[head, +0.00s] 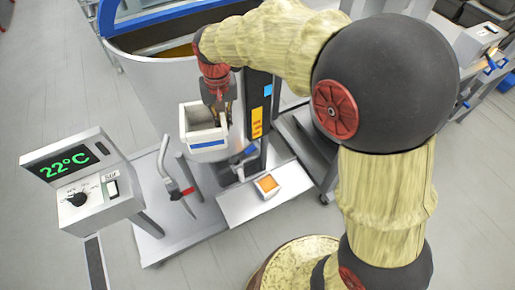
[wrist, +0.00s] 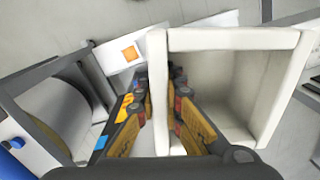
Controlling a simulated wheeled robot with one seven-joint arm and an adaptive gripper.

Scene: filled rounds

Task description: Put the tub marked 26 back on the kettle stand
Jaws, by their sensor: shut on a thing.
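A white open-topped tub (head: 204,136) with a blue band on its front hangs in my gripper (head: 218,112), in front of the large kettle. No number can be read on it. In the wrist view, my gripper (wrist: 168,115) is shut on one wall of the tub (wrist: 282,45), with a finger on each side of that wall. The tub looks empty inside. The grey kettle (head: 165,80) has a blue rim and brownish contents. A light grey stand (head: 165,236) is at its foot, below the tub; whether it is the kettle stand, I cannot tell.
A control box (head: 75,185) showing 22°C stands at the left. A dark post (head: 258,115) with yellow and blue labels rises right of the tub. A pale platform with an orange-screened device (head: 267,184) lies below. A round yellowish surface (head: 295,262) is at the bottom.

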